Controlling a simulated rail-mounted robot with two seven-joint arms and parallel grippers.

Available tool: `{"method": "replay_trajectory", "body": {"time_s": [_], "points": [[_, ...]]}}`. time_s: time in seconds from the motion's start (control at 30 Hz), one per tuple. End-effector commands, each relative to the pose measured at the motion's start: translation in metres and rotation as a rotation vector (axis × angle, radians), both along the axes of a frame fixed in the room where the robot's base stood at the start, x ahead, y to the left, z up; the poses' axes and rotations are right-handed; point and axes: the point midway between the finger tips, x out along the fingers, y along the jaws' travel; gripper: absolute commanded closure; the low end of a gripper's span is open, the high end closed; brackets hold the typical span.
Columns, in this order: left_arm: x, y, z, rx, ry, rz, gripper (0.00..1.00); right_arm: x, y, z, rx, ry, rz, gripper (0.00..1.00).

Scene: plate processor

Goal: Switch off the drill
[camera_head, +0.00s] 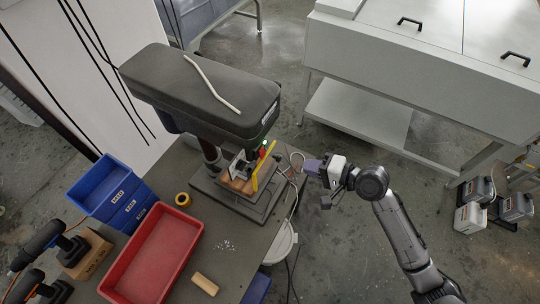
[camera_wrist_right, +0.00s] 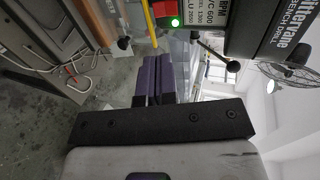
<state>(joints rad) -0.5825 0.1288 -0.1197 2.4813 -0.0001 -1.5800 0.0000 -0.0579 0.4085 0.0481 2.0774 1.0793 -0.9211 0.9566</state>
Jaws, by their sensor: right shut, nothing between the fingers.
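The bench drill (camera_head: 205,90) has a large dark head and stands on the workbench in the head view. Its switch box (camera_wrist_right: 165,12) shows at the top of the right wrist view, with a red part and a lit green light (camera_wrist_right: 175,22). The green light also shows small at the drill's front in the head view (camera_head: 264,143). My right gripper (camera_head: 310,166) is shut and empty, to the right of the switch and apart from it. Its purple fingers (camera_wrist_right: 152,75) show together in the right wrist view, below the switch box. My left gripper is not in view.
A yellow bar (camera_head: 264,167) stands by the drill's front, close to the switch. A black-knobbed lever (camera_wrist_right: 233,66) sticks out beside the drill. A red tray (camera_head: 150,262), blue bins (camera_head: 105,190) and cordless drills (camera_head: 38,245) are on the bench's left.

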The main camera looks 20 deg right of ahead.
Motion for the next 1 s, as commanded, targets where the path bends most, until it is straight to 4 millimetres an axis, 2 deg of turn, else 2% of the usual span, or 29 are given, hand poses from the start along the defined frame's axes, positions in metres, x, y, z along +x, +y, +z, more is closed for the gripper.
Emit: {"method": "replay_trajectory", "body": {"time_s": [0.53,0.67,1.0], "points": [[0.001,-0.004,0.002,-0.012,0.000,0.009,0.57,0.005,0.005,-0.002,0.008,0.008,-0.003,1.00],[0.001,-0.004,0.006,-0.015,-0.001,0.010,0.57,0.018,0.015,-0.006,0.010,0.008,-0.003,1.00],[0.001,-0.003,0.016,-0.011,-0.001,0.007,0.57,0.064,0.053,-0.028,0.010,0.008,-0.003,1.00]]}}
